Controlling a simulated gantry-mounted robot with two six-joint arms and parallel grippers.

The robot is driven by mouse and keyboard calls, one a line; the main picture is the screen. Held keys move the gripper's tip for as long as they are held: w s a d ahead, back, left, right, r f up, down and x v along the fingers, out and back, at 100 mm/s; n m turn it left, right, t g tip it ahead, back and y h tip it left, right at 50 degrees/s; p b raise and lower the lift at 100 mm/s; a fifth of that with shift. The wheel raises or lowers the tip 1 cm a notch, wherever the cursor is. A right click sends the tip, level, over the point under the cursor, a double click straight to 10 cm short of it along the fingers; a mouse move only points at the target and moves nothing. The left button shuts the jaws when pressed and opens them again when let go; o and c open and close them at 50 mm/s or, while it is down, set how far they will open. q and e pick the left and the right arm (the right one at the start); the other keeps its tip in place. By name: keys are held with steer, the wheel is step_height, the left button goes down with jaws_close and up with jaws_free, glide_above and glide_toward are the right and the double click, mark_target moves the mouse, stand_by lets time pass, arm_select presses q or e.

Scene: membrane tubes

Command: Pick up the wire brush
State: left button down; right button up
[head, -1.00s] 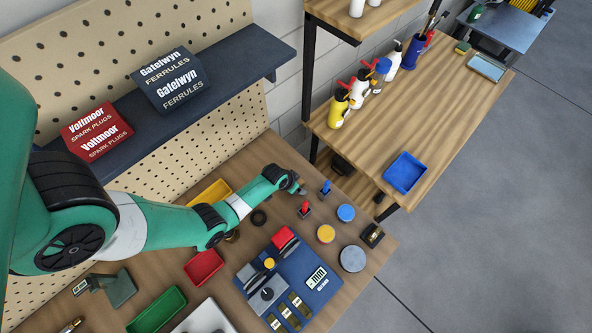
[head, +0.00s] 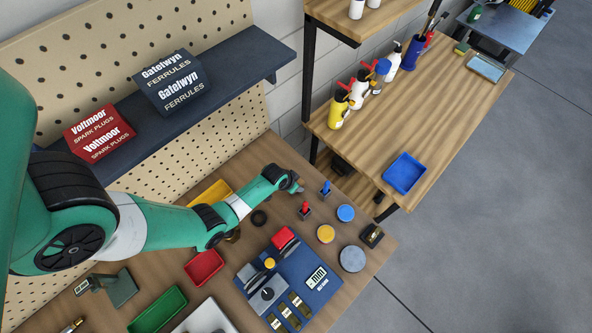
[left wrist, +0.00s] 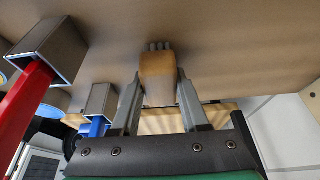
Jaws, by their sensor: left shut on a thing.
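My left gripper (left wrist: 160,78) is shut on the wire brush (left wrist: 158,82) in the left wrist view. The brush has a tan wooden body between the two grey fingers, with a short row of grey bristles at its far end. In the head view my left gripper (head: 297,184) is low over the workbench, near its back right side. The brush is too small or hidden there to make out. My right gripper is not in view.
A red-handled tool (head: 305,209) and a blue-handled tool (head: 326,188) stand close to my left gripper. Blue (head: 346,213) and yellow (head: 326,234) round lids and a blue control panel (head: 318,284) are nearer the front. A blue tray (head: 405,173) sits on the other table.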

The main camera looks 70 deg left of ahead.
arm_select(q)
step_height(320, 180, up, 10)
steer(key=p, duration=0.8)
steer(key=shift+f+p, duration=0.15)
steer(key=shift+p, duration=0.15)
steer(key=shift+f, duration=0.15)
